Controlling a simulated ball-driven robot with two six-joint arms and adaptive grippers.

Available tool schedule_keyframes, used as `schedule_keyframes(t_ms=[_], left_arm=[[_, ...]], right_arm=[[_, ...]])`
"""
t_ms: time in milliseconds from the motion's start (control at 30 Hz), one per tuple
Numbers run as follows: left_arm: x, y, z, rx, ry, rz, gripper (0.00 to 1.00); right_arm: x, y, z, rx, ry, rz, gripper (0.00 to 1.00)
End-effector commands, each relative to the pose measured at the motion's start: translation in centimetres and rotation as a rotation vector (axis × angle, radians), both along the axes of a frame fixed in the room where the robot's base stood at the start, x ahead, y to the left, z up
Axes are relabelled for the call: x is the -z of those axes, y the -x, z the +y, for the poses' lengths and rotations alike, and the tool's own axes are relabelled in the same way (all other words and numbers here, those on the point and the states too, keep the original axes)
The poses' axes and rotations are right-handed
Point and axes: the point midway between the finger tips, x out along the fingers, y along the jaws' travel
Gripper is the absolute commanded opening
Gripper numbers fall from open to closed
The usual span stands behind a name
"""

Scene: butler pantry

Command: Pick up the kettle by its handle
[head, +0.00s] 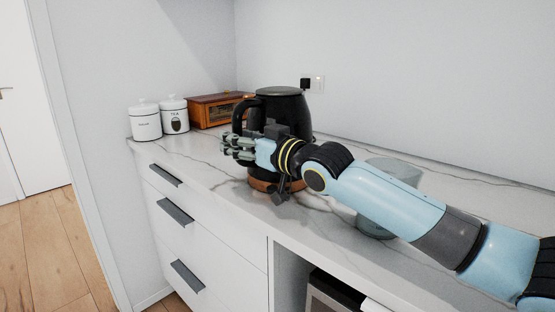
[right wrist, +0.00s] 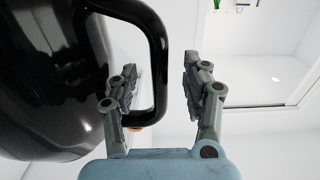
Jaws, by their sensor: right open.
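The black glossy kettle (head: 283,103) stands upright on a round base with a wooden-coloured rim (head: 262,186) on the marble counter. Its handle (head: 240,112) is on the left side in the head view. My right gripper (head: 232,147) is open at the handle side, and my wrist hides part of the kettle's lower body. In the right wrist view the handle (right wrist: 160,62) runs between the two open fingers (right wrist: 156,88). One finger is on the kettle-body side and the other is outside, with a visible gap to the outer one. My left gripper is not in view.
Two white lidded canisters (head: 146,122) and a wooden box (head: 208,110) stand behind on the left. A translucent grey vessel (head: 376,222) stands partly behind my right arm. A wall outlet (head: 318,84) is behind the kettle. The counter's front left is clear.

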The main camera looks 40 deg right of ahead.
Motion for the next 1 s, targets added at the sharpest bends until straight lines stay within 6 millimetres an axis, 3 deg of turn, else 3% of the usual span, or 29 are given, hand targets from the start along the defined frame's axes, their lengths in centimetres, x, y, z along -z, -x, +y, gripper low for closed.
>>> schedule_keyframes(t_ms=[167, 533, 1000], left_arm=[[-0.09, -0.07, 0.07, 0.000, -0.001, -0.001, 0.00], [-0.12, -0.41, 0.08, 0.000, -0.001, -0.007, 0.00], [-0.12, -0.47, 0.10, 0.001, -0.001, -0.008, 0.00]], right_arm=[[-0.08, 0.01, 0.00, 0.000, 0.001, 0.000, 0.48], [-0.06, 0.03, -0.01, 0.000, 0.001, 0.001, 0.00], [-0.49, -0.02, 0.05, -0.002, 0.009, -0.010, 0.00]])
